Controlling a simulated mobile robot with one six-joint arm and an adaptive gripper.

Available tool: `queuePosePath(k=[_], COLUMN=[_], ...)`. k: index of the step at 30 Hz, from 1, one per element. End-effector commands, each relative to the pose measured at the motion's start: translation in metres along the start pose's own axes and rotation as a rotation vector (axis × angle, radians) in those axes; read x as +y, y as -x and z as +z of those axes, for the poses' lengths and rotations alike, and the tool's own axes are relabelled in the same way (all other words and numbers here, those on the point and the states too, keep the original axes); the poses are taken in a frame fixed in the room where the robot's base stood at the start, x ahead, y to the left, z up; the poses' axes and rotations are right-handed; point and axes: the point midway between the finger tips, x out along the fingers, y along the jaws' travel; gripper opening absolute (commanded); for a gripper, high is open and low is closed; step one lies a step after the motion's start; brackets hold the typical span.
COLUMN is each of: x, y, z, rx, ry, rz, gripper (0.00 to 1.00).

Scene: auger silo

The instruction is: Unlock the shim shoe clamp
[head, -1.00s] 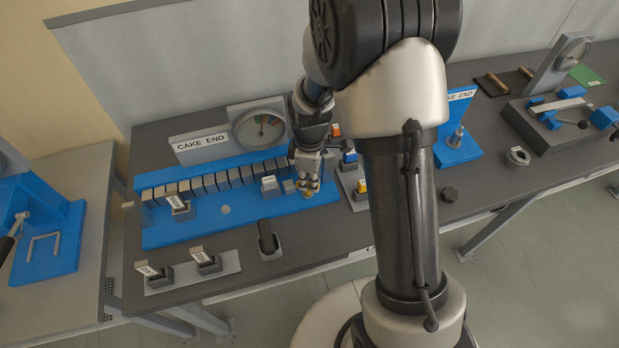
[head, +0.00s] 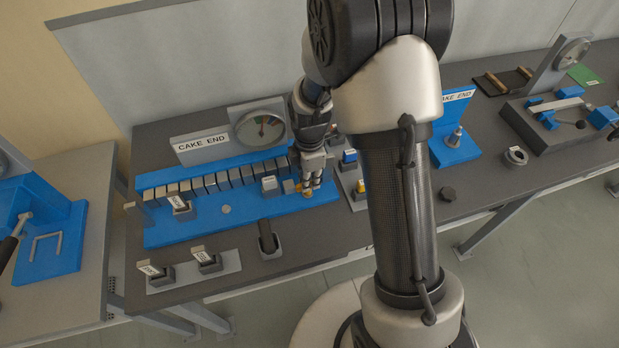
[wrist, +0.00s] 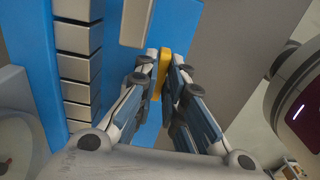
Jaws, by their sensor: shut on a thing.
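My gripper (head: 312,180) is at the right end of the long blue fixture (head: 185,232) in the head view. In the wrist view, my gripper (wrist: 165,82) is shut on a yellow piece (wrist: 163,66), with one finger on each side of it. The yellow piece also shows just below the fingers in the head view (head: 307,192). It sits over the blue surface, and its lower part is hidden by the fingers. I cannot tell from its look alone whether it is the clamp's handle.
A row of grey blocks (head: 210,184) runs along the fixture's back, below a round dial (head: 261,127). Small labelled parts stand on a grey strip (head: 222,264) in front. A blue stand (head: 455,148) is to the right.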

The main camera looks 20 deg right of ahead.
Motion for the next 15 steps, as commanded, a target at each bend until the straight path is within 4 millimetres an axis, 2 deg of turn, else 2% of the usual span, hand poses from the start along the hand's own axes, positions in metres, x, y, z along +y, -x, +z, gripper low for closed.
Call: queuePosePath(k=[9, 10, 15], x=[0.0008, 0.0008, 0.0006], y=[0.0004, 0.0004, 0.0003], z=[-0.0001, -0.0001, -0.0001], rx=[-0.001, -0.001, -0.001], ry=[0.009, 0.009, 0.007], rz=[0.002, 0.002, 0.002], gripper=[0.00, 0.12, 0.23])
